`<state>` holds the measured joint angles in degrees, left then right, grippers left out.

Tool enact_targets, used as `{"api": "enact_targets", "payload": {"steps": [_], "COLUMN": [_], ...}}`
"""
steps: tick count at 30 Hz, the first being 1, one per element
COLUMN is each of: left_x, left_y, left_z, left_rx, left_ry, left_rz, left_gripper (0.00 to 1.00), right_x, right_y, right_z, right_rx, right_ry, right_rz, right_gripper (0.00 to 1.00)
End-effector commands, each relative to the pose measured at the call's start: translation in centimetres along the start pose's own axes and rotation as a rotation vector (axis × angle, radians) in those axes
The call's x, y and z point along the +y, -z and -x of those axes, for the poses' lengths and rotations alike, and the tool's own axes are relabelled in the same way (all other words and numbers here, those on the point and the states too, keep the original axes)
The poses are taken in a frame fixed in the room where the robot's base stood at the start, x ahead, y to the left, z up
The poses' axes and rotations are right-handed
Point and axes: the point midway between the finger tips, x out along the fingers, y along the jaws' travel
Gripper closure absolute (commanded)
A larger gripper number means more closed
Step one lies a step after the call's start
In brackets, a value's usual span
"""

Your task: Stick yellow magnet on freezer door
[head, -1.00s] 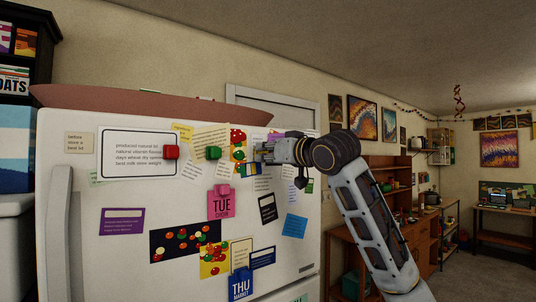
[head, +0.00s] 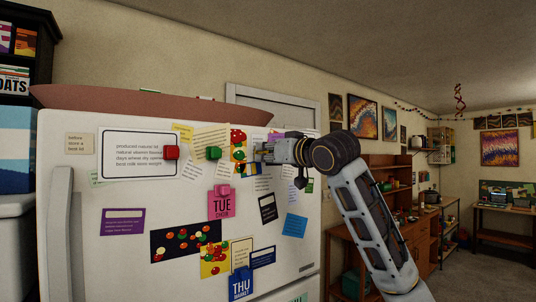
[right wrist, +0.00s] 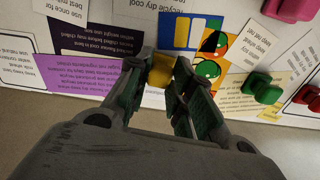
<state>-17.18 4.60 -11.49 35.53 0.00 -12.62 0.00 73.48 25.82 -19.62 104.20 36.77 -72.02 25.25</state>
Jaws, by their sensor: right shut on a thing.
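The yellow magnet (right wrist: 160,70) is between the fingertips of my right gripper (right wrist: 163,72) in the right wrist view. My right gripper (head: 266,153) is shut on it at the upper right of the freezer door (head: 65,215), close to the papers there. In the head view the magnet is tiny and mostly hidden by the fingers. I cannot tell whether the magnet touches the door. My left gripper is not in view.
A red magnet (head: 171,152), a green magnet (head: 213,153) and a pink magnet (head: 222,190) sit on the door among many papers and cards. A blue THU card (head: 241,286) hangs low. A wooden shelf unit (head: 385,205) stands behind my right arm.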

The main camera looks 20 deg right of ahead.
Motion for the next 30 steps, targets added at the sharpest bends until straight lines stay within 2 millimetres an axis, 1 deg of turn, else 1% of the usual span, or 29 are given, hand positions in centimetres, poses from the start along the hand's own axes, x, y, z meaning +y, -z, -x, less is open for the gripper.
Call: {"api": "enact_targets", "payload": {"steps": [12,13,18,30], "left_x": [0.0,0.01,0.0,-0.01], "left_y": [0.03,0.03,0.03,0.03], "left_z": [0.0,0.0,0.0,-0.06], "left_rx": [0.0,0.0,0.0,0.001], "left_ry": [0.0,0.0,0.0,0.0], "left_rz": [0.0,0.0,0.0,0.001], "left_gripper": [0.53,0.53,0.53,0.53], "right_x": [0.02,0.02,0.01,0.01], "right_y": [0.07,0.08,0.06,0.01], "right_z": [0.0,0.0,0.0,0.15], "right_rx": [0.002,0.002,0.001,0.001], "right_ry": [0.0,0.0,0.0,0.0], "right_rz": [0.0,0.0,0.0,0.0], "right_gripper": [0.92,0.74,0.52,0.52]}}
